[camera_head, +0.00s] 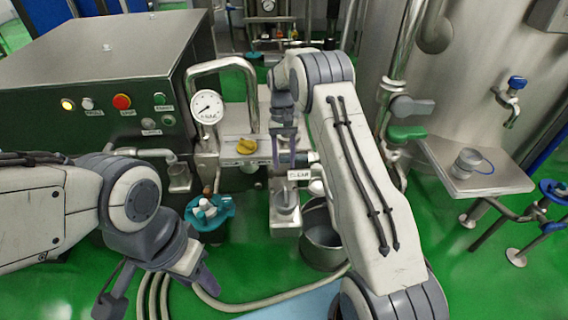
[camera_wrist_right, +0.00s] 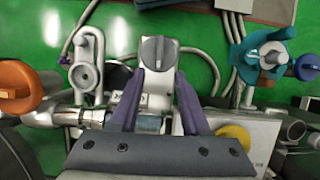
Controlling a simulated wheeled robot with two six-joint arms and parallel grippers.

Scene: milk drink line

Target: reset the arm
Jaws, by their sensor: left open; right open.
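My right gripper (camera_head: 287,165) hangs from my bent right arm at the middle of the head view, in front of the pipework. It is open. In the right wrist view my right gripper (camera_wrist_right: 160,76) shows two dark purple fingers spread apart. A grey knob on a pale block (camera_wrist_right: 157,52) shows between and beyond the fingertips; I cannot tell if they touch the block. My left gripper (camera_head: 158,292) is at the lower left of the head view, open and empty, pointing down over the green floor.
A control cabinet (camera_head: 90,55) stands at the left, with a pressure gauge (camera_head: 207,107) beside it. A yellow handle (camera_head: 246,146) and a teal fitting (camera_head: 210,213) are close to my arms. A bucket (camera_head: 321,240) stands below. A steel shelf with a cup (camera_head: 468,161) is at the right.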

